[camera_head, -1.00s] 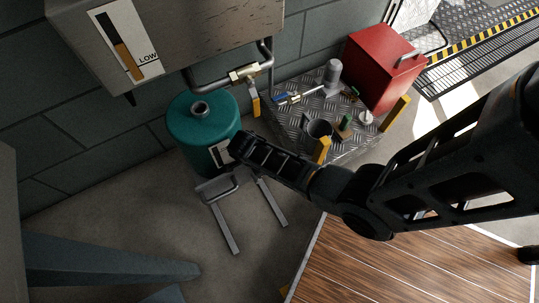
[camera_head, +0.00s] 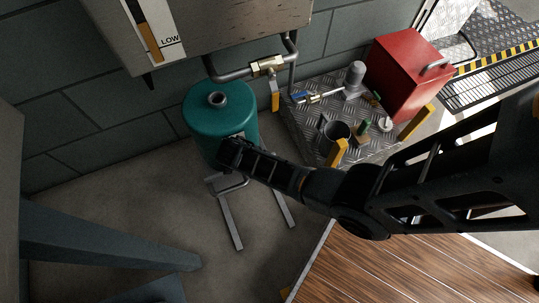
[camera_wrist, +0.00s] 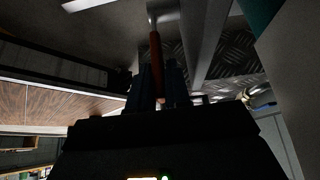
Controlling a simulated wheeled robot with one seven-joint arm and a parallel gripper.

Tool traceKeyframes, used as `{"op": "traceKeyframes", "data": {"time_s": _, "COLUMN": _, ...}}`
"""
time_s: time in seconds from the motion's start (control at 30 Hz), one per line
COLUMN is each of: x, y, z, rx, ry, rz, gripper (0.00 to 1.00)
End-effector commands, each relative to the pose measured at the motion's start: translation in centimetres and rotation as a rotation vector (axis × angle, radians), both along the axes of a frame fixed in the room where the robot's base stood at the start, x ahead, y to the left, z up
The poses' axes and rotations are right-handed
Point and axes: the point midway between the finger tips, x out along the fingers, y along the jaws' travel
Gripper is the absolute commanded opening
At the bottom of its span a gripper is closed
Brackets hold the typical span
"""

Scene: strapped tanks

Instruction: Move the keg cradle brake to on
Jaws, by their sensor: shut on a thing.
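The teal keg (camera_head: 205,118) stands upright by the wall in the head view. Its grey cradle (camera_head: 230,222) shows below it, with two legs along the floor and a bent bar between them. My gripper (camera_head: 228,150) is at the keg's front, above the cradle, and hides part of both. In the wrist view, a thin reddish-brown lever grip (camera_wrist: 157,70) on a pale metal rod stands between my two fingers (camera_wrist: 159,88). The fingers are shut on this grip, which looks like the brake lever. The lever is hidden in the head view, and I cannot read its brake setting.
A grey box with a LOW gauge (camera_head: 152,32) hangs above the keg, with a pipe and brass valve (camera_head: 268,66) beside it. A metal tread platform (camera_head: 307,122) and a red box (camera_head: 408,75) stand to the right. Bare floor (camera_head: 120,210) lies left of the cradle.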

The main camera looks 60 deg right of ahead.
Motion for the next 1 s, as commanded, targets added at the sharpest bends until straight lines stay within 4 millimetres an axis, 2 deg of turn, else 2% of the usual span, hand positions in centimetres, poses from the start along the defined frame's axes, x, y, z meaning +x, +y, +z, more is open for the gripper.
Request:
{"op": "traceKeyframes", "data": {"time_s": 0.03, "x": 0.1, "y": 0.0, "z": 0.0, "rx": 0.001, "ry": -0.004, "rz": 0.003, "gripper": 0.19}}
{"op": "traceKeyframes", "data": {"time_s": 0.23, "x": 0.1, "y": 0.0, "z": 0.0, "rx": 0.001, "ry": -0.002, "rz": 0.002, "gripper": 0.38}}
{"op": "traceKeyframes", "data": {"time_s": 0.47, "x": 0.1, "y": 0.1, "z": 0.0, "rx": 0.001, "ry": -0.001, "rz": 0.001, "gripper": 0.38}}
{"op": "traceKeyframes", "data": {"time_s": 0.57, "x": 0.3, "y": 0.3, "z": 0.7, "rx": 0.0, "ry": -0.003, "rz": 0.002, "gripper": 0.38}}
{"op": "traceKeyframes", "data": {"time_s": 0.8, "x": 1.3, "y": 1.8, "z": 4.0, "rx": 0.001, "ry": -0.004, "rz": 0.004, "gripper": 0.38}}
{"op": "traceKeyframes", "data": {"time_s": 1.0, "x": 2.0, "y": 2.9, "z": 6.2, "rx": 0.001, "ry": -0.004, "rz": 0.004, "gripper": 0.38}}
